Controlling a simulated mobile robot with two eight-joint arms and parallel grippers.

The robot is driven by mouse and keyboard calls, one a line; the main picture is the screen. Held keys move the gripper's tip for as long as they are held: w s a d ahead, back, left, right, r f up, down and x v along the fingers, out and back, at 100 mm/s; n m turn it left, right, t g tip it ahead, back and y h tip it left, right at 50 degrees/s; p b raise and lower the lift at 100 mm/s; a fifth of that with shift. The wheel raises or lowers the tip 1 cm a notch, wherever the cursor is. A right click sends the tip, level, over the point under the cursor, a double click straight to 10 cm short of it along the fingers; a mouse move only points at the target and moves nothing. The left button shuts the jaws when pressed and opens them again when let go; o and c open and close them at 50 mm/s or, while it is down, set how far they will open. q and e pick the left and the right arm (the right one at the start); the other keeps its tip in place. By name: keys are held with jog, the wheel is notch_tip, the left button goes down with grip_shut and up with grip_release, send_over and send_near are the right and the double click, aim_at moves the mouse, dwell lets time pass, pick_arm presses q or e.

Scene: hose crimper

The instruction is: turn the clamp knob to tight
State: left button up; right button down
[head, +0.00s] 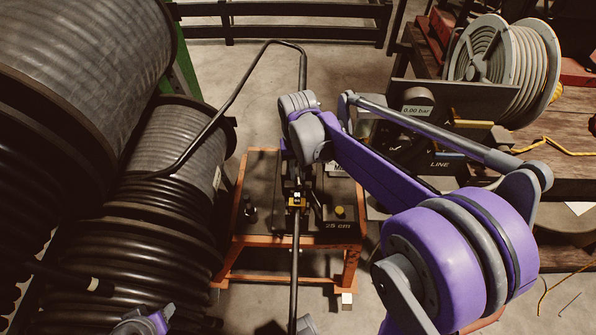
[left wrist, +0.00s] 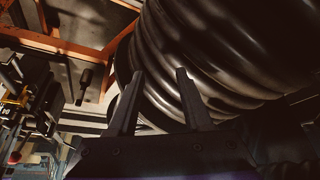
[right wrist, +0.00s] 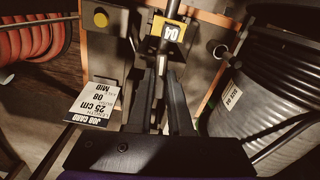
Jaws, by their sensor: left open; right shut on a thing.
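An orange-framed bench (head: 345,262) carries the dark crimper in the middle of the head view. A yellow block (head: 297,202) sits on its centre line; in the right wrist view this block (right wrist: 172,34) is marked 04, with a rod or hose through it. My right gripper (right wrist: 164,82) is shut just below the block, on a narrow dark part that looks like the clamp knob; the fingers mostly hide it, and its setting cannot be read. My left gripper (left wrist: 155,82) is open and empty in front of black hose coils (left wrist: 205,65), away from the crimper.
Large hose reels (head: 90,45) fill the left side. A thin black hose (head: 245,80) arches over the back of the bench. A job card (right wrist: 95,105) shows beside the right gripper. A wooden bench (head: 560,115) with a grey reel (head: 505,62) stands at right.

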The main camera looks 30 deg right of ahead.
aim_at(298, 175)
jog(key=m, duration=1.3)
jog(key=shift+m, duration=0.4)
dwell(0.3)
jog(key=c, duration=0.8)
grip_release()
jog(key=shift+c, duration=0.2)
notch_tip(298, 175, up, 11)
jog(key=shift+p, duration=0.4)
jog(key=shift+f, duration=0.1)
